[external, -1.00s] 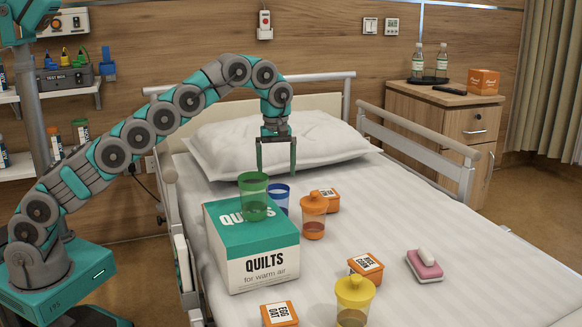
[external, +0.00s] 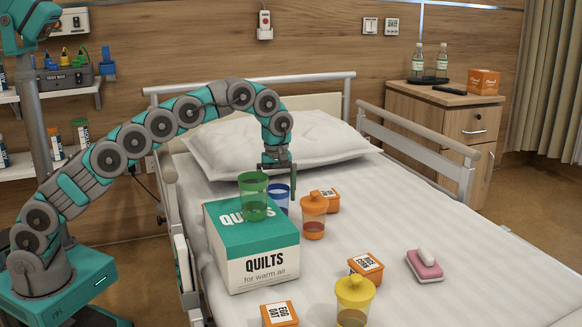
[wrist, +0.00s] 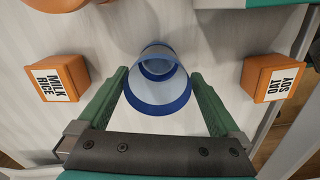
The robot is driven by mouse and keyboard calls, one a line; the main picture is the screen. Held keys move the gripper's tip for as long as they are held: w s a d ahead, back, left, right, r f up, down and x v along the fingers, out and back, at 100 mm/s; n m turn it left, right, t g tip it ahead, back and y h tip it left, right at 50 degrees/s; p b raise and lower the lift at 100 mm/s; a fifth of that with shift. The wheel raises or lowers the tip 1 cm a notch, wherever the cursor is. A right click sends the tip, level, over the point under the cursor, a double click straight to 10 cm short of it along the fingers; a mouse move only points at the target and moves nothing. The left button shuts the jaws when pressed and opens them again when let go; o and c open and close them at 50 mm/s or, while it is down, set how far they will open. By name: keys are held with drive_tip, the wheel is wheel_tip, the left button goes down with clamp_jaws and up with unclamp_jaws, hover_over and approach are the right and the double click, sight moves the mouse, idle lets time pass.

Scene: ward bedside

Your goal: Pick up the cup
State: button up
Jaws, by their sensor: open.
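The blue cup (external: 281,197) stands on the bed behind the quilts box, partly hidden by a green cup. My gripper (external: 279,190) has come down at the blue cup, with one finger visible on its right side; the other is mostly hidden behind the green cup. In the wrist view the blue cup (wrist: 158,85) lies between the two green fingers of my open gripper (wrist: 157,78), with a gap on each side. The green cup (external: 254,200) stands on the quilts box. An orange lidded cup (external: 314,215) and a yellow lidded cup (external: 354,300) stand on the bed.
The quilts box (external: 258,262) is close in front of the blue cup. Orange boxes (wrist: 61,80) and (wrist: 272,78) flank it in the wrist view. A pillow (external: 225,145) lies behind. A pink soap-like block (external: 425,265) lies at right, with free sheet around it.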

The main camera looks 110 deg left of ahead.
wheel_tip(320, 180, down, 4)
drive_tip(key=shift+f, duration=0.15)
drive_tip(key=shift+w+a, duration=0.1)
drive_tip(key=shift+c, duration=0.2)
drive_tip(key=c, duration=1.1)
